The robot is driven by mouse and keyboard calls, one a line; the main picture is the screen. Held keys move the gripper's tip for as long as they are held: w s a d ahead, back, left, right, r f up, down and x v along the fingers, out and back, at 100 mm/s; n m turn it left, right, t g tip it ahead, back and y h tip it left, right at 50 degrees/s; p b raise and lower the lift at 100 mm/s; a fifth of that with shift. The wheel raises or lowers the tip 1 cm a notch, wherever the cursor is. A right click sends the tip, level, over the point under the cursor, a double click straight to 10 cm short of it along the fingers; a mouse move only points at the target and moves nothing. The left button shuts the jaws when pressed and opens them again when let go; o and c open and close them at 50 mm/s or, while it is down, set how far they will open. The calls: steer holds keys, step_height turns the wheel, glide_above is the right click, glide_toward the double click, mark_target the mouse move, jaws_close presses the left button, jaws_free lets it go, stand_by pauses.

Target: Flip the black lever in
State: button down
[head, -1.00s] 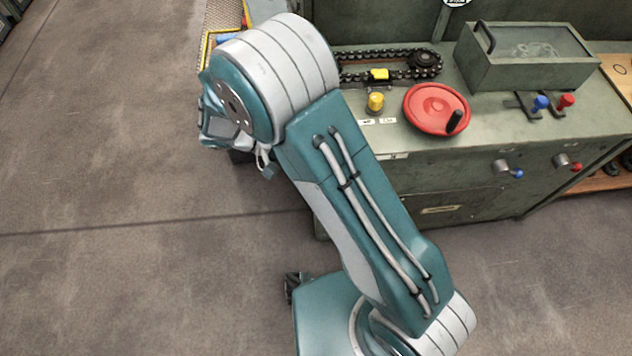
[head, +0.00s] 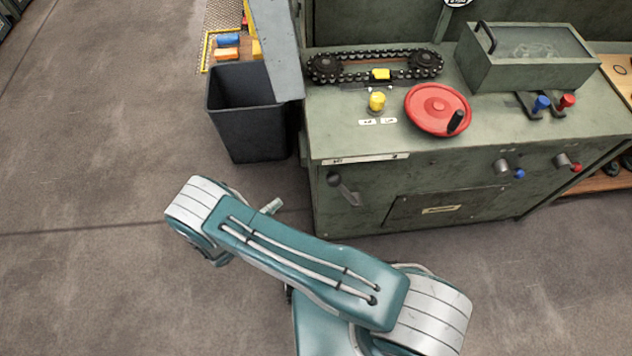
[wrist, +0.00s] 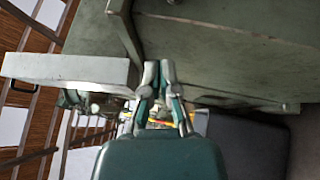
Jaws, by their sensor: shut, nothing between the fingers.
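A dark lever (head: 344,189) sits on the front face of the green workbench (head: 400,150), near its left end, slanting down to the right. I take it for the black lever; I cannot make it out in the wrist view. My gripper (wrist: 160,70) is shut and empty in the wrist view, its two fingers close together in front of green metal surfaces (wrist: 230,55). In the head view my folded arm is low and left of the lever, and the gripper is mostly hidden behind it, so its exact distance from the lever is unclear.
A black bin (head: 245,115) stands left of the bench. Blue (head: 541,103) and red (head: 567,101) levers stand at right. Floor at left is clear.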

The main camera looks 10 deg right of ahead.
steer(key=shift+s+a+f+t, duration=0.1)
steer(key=shift+s+f+t, duration=0.1)
steer(key=shift+f+t, duration=0.25)
steer(key=shift+g, duration=0.25)
steer(key=x, duration=1)
steer(key=shift+s+d+r, duration=0.1)
steer(key=shift+d+r, duration=0.05)
steer(key=shift+d, duration=0.45)
steer(key=shift+s+d+r, duration=0.1)
steer(key=shift+d+r, duration=0.1)
steer(key=shift+d, duration=0.45)
steer(key=shift+s+d+r, duration=0.1)
steer(key=shift+d+r, duration=0.05)
steer(key=shift+d, duration=0.45)
steer(key=shift+r, duration=0.1)
